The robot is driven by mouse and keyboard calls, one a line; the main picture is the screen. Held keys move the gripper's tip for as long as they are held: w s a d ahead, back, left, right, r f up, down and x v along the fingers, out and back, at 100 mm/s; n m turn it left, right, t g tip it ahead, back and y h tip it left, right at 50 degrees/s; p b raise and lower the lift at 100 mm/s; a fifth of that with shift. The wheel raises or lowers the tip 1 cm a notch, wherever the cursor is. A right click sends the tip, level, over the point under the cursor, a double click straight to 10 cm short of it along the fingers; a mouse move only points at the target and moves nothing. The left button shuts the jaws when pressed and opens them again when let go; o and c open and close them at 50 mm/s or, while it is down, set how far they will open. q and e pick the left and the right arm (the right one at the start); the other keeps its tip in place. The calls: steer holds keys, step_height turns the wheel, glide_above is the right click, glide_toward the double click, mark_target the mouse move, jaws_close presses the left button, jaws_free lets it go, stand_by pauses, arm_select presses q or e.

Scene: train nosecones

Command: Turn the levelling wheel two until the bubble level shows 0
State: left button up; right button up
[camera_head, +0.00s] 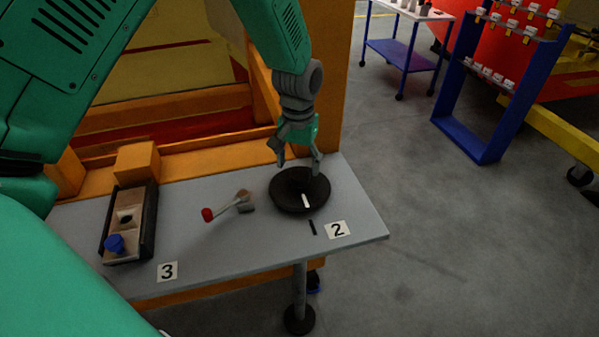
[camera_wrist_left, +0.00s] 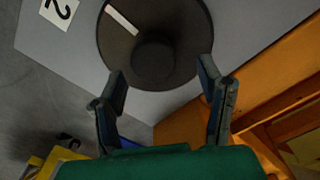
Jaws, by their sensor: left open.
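The levelling wheel (camera_head: 290,199) is a black round disc with a white mark, lying on the grey table beside the "2" label (camera_head: 337,230). A short black mark lies on the table in front of it. In the left wrist view the wheel (camera_wrist_left: 178,62) has a raised round hub in its middle, and its white mark points toward the "2" label (camera_wrist_left: 58,10). My left gripper (camera_head: 297,168) is open and empty just above the wheel's far side; its fingers (camera_wrist_left: 164,92) show spread below the hub. My right gripper is not in view. I cannot make out a bubble level.
On the grey table (camera_head: 240,262) are a red-knobbed lever (camera_head: 208,214), a black box with a blue knob (camera_head: 115,243) and a "3" label (camera_head: 167,271). An orange frame (camera_head: 345,90) stands behind. A blue rack (camera_head: 468,140) and a cart (camera_head: 390,50) stand at the right.

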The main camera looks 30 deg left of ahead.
mark_target(300, 173)
arm_select(q)
steer(key=shift+s+f, duration=0.1)
steer(key=shift+f, duration=0.65)
steer(key=shift+s+d+f, duration=0.1)
steer(key=shift+f, duration=0.2)
steer(key=shift+s+d+f, duration=0.1)
steer(key=shift+d+f, duration=0.1)
steer(key=shift+f, duration=0.05)
steer(key=shift+d+f, duration=0.15)
steer(key=shift+d, duration=0.2)
steer(key=shift+a, duration=0.45)
jaws_close()
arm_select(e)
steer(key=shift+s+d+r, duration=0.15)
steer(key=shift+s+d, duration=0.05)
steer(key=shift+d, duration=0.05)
arm_select(q)
steer(key=shift+d, duration=0.2)
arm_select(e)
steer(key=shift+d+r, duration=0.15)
